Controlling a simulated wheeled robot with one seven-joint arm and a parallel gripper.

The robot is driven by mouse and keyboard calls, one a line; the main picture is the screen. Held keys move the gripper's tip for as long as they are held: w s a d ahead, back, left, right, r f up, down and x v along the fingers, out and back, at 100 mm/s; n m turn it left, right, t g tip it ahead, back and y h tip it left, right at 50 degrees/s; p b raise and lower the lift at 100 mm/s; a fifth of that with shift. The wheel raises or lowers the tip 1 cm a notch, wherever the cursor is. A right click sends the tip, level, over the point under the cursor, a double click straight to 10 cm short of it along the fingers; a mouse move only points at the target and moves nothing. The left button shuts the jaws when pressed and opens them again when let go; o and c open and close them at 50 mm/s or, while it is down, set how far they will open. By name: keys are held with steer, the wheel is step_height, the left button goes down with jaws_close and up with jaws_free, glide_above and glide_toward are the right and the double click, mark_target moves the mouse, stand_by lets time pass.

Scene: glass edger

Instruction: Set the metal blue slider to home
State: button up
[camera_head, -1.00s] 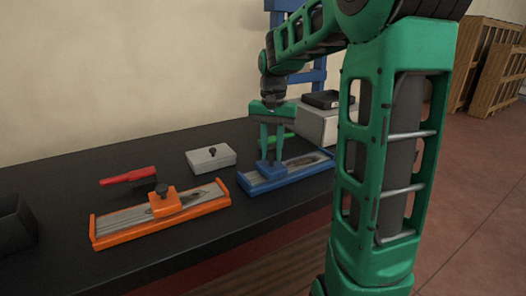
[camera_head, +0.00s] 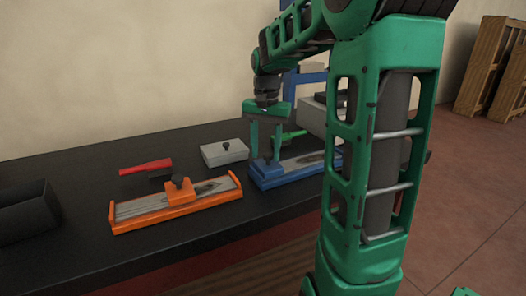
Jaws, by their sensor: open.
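The blue slider's rail (camera_head: 299,173) lies on the black bench right of centre, with a pale metal track. Its blue carriage (camera_head: 266,169) sits near the rail's left end. My gripper (camera_head: 265,155) points straight down over the carriage, its fingers open on either side of the carriage's top. Whether the fingers touch it cannot be told. The rail's right end is hidden behind my arm.
An orange slider (camera_head: 180,193) with a dark knob lies to the left. Behind are a red-handled tool (camera_head: 146,167), a grey lidded box (camera_head: 224,153) and a green-handled tool (camera_head: 291,136). A dark bin (camera_head: 25,212) stands far left.

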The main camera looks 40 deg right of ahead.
mark_target(265, 155)
step_height(265, 155, up, 11)
steer(key=shift+f, duration=0.15)
stand_by(0.5)
stand_by(0.4)
steer(key=s+a+f+n, duration=0.2)
steer(key=s+f, duration=0.6)
steer(key=s, duration=0.4)
steer(key=s+a+f+n, duration=0.2)
steer(key=s+a+f, duration=0.2)
steer(key=s+f, duration=0.5)
steer(key=s, duration=0.3)
steer(key=shift+s+f+n, duration=0.2)
steer(key=shift+s+n, duration=0.15)
steer(key=shift+n, duration=0.05)
steer(key=shift+w, duration=0.1)
steer(key=shift+w+f, duration=0.2)
steer(key=shift+w, duration=0.3)
